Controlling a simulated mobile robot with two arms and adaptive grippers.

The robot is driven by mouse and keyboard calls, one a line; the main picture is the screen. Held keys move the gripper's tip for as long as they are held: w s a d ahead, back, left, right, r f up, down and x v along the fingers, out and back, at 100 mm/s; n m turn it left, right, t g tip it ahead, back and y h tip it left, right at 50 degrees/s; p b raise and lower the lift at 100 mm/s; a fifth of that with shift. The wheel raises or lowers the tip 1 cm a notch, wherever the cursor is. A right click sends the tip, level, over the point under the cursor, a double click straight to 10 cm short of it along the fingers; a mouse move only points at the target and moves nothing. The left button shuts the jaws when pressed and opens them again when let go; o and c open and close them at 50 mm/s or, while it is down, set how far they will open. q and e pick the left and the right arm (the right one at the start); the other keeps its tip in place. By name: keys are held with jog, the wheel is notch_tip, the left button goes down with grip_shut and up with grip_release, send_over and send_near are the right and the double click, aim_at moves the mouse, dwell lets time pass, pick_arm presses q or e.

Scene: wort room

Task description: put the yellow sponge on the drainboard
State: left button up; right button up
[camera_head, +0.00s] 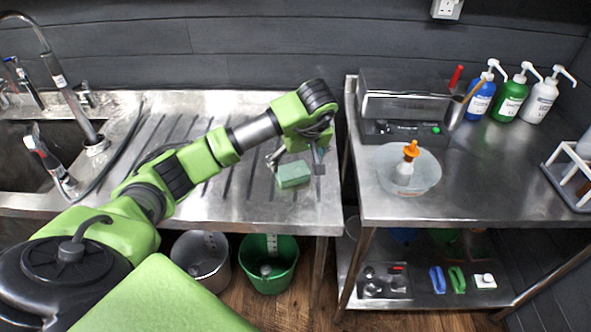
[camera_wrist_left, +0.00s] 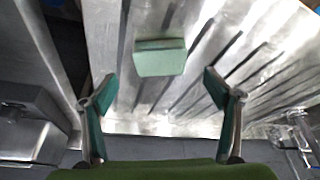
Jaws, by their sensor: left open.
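A pale green block like a sponge (camera_head: 293,175) lies on the ribbed steel drainboard (camera_head: 215,187), near its right end. No yellow sponge shows in either view. My left gripper (camera_head: 296,165) is over the drainboard at the block, with its fingers spread. In the left wrist view the block (camera_wrist_left: 160,60) is beyond the open fingertips (camera_wrist_left: 159,82), roughly centred between them, and neither finger touches it. My right gripper is in neither view.
A sink with a tap (camera_head: 75,105) is at the left. The right table holds a steel appliance (camera_head: 400,105), a clear bowl (camera_head: 425,180) with an orange-topped bottle, and pump bottles (camera_head: 510,100). A gap separates drainboard and table. Buckets (camera_head: 268,270) stand below.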

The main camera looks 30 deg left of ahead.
pick_arm(q)
jog(key=v, duration=0.5)
jog(key=shift+s, duration=0.1)
dwell(0.4)
